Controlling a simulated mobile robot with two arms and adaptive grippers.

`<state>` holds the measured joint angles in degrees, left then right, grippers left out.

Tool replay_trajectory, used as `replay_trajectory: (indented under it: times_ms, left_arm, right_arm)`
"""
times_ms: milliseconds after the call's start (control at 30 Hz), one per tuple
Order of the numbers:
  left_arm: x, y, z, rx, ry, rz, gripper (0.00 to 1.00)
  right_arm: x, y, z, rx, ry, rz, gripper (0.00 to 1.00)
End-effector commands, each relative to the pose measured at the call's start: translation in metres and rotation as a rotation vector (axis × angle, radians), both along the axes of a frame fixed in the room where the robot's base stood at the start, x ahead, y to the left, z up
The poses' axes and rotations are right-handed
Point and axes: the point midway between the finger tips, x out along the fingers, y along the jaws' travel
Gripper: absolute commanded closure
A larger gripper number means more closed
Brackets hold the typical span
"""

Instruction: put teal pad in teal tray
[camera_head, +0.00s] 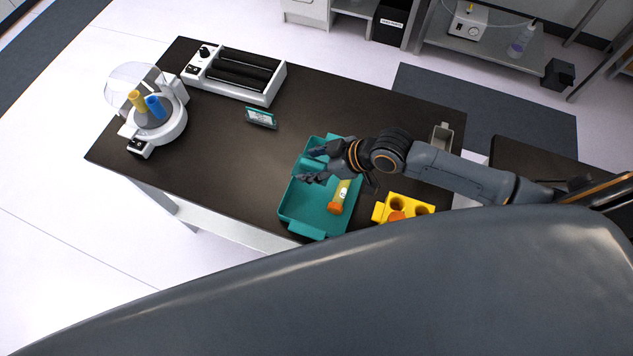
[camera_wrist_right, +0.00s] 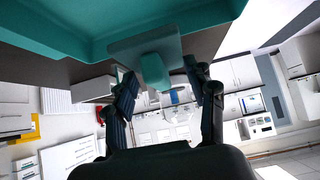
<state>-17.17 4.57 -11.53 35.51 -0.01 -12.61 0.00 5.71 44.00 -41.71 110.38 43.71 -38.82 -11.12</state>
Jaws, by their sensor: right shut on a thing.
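The teal tray (camera_head: 321,222) lies on the dark table, at the front right. My right gripper (camera_head: 308,166) reaches in from the right over the tray, pointing left. The teal pad (camera_head: 313,161) is between its fingers, over or in the tray's left part. In the right wrist view the fingers (camera_wrist_right: 165,84) are shut on the pad's narrow teal part (camera_wrist_right: 155,72), with a flat plate (camera_wrist_right: 125,50) adjoining it. The tray (camera_wrist_right: 60,12) fills the top of that view. I cannot tell whether the pad touches the tray floor. My left gripper is not in view.
A yellow tube with an orange cap (camera_head: 337,206) lies in the tray. A yellow rack (camera_head: 425,206) and a grey container (camera_head: 441,137) stand to its right. A teal-edged white device (camera_head: 260,118), a roller unit (camera_head: 263,97) and a centrifuge (camera_head: 172,128) stand further left.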

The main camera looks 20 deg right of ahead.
Motion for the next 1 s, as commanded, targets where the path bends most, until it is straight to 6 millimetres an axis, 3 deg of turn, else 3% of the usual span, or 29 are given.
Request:
replay_trajectory:
  times_ms: [33,100,367,600,1000]
  left_arm:
    - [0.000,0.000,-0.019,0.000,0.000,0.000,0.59]
    - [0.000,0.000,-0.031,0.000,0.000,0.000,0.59]
    - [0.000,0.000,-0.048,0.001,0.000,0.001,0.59]
    - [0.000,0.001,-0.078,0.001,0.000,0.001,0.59]
    - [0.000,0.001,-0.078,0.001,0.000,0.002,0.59]
  right_arm:
    - [0.000,0.000,-0.020,0.000,0.001,-0.001,1.00]
    - [0.000,0.000,-0.032,0.000,0.001,-0.001,1.00]
    - [0.000,0.000,-0.048,-0.001,0.001,0.000,1.00]
    - [0.000,0.000,-0.079,-0.001,0.002,-0.001,1.00]
    - [0.000,0.000,-0.080,-0.001,0.001,0.000,1.00]
